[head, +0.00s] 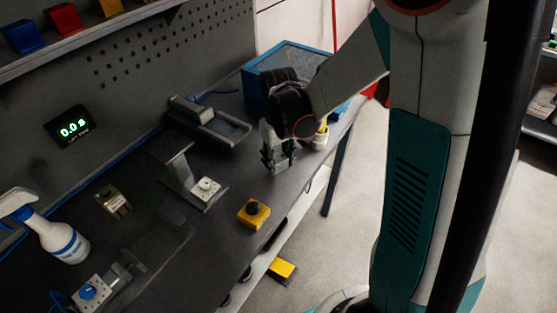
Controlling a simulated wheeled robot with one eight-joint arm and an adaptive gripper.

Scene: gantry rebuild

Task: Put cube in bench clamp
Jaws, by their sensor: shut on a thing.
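My gripper (278,163) is low over the far right part of the dark workbench (225,235), near its right edge. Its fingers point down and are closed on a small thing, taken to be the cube. The fingers hide most of it, so its colour and tilt cannot be told. A dark grey fixture with a raised block and a flat bed (212,122), which looks like the bench clamp, stands left of my gripper near the back panel. The gripper is apart from it. I cannot tell whether its jaws are open.
A blue-rimmed crate (262,70) stands behind my gripper. A metal stand with a white dial (207,188), a yellow box with a black button (253,213) and a spray bottle (62,235) stand on the bench. A timer (70,127) hangs on the panel.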

